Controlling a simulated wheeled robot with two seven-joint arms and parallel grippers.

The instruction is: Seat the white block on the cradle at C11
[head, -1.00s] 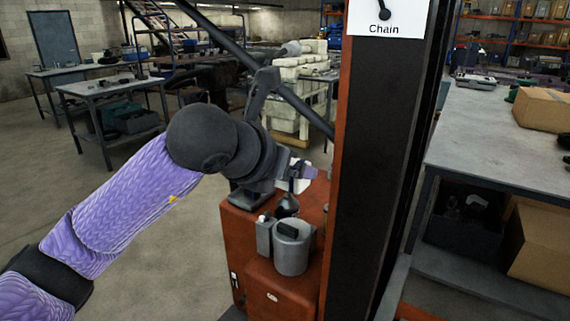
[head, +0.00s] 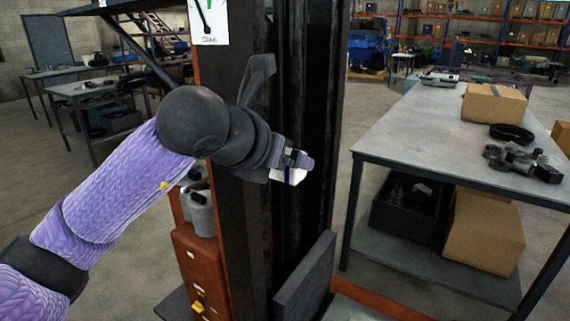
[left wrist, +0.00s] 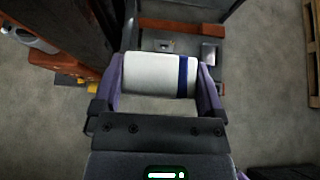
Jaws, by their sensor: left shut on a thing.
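The white block (left wrist: 150,76) is rounded and has a dark blue band near one end. My left gripper (left wrist: 160,80) is shut on it, with one purple finger at each end of the block. In the head view the left gripper (head: 297,160) holds the white block (head: 290,175) in the air in front of the dark upright column. I cannot make out a cradle marked C11 in these frames. My right gripper is in neither view.
A dark column (head: 250,120) stands close behind my left gripper. A red cabinet (head: 195,260) with a grey can (head: 202,215) is below left. A grey workbench (head: 420,130) with a cardboard box (head: 494,105) is at the right.

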